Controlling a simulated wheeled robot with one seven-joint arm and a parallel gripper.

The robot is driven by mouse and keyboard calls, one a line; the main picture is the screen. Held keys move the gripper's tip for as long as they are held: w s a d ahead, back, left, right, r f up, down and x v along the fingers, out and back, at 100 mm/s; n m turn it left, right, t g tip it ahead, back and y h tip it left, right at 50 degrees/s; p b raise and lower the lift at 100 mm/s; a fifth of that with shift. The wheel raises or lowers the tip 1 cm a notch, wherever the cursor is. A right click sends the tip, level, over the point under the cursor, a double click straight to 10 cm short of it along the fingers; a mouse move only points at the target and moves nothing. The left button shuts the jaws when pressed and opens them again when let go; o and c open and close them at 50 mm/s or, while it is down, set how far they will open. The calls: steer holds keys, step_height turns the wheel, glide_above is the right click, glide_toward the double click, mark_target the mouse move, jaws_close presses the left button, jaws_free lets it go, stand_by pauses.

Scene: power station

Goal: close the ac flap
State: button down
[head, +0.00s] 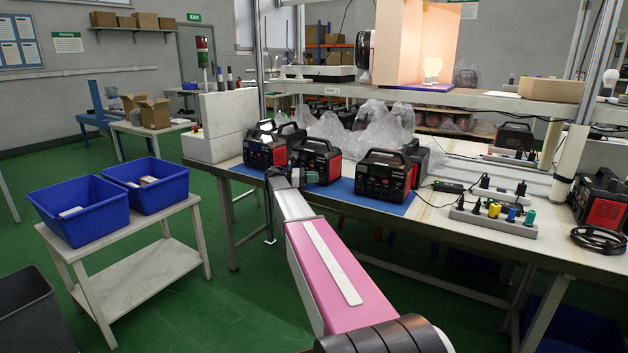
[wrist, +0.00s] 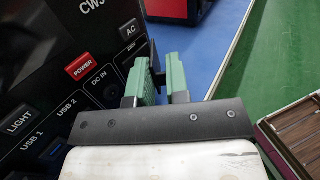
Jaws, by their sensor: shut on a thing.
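A black and red power station (head: 316,158) stands on the bench. My gripper (head: 304,178) is at its front in the head view. In the wrist view, the power station's dark front panel (wrist: 60,62) fills the left side, with POWER, USB and LIGHT labels. The AC label (wrist: 127,30) is just beyond my gripper's green fingers (wrist: 160,76). The fingers are shut on a thin dark piece between them, which appears to be the AC flap (wrist: 155,62), standing out from the panel. Most of the flap is hidden by the fingers, so its exact angle cannot be told.
More power stations stand left (head: 264,148) and right (head: 384,174) on the blue mat (head: 345,189). Clear plastic bags (head: 360,125) lie behind. A power strip (head: 492,220) is farther right. Blue bins (head: 85,210) sit on a low table at left.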

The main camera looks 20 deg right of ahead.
steer(key=shift+w+d+m+g+y, duration=0.1)
steer(key=shift+w+m+g+y, duration=0.35)
steer(key=shift+m+g, duration=0.4)
steer(key=shift+g, duration=0.65)
steer(key=shift+s, duration=0.1)
steer(key=c, duration=1.2)
jaws_free()
steer(key=shift+o, duration=0.2)
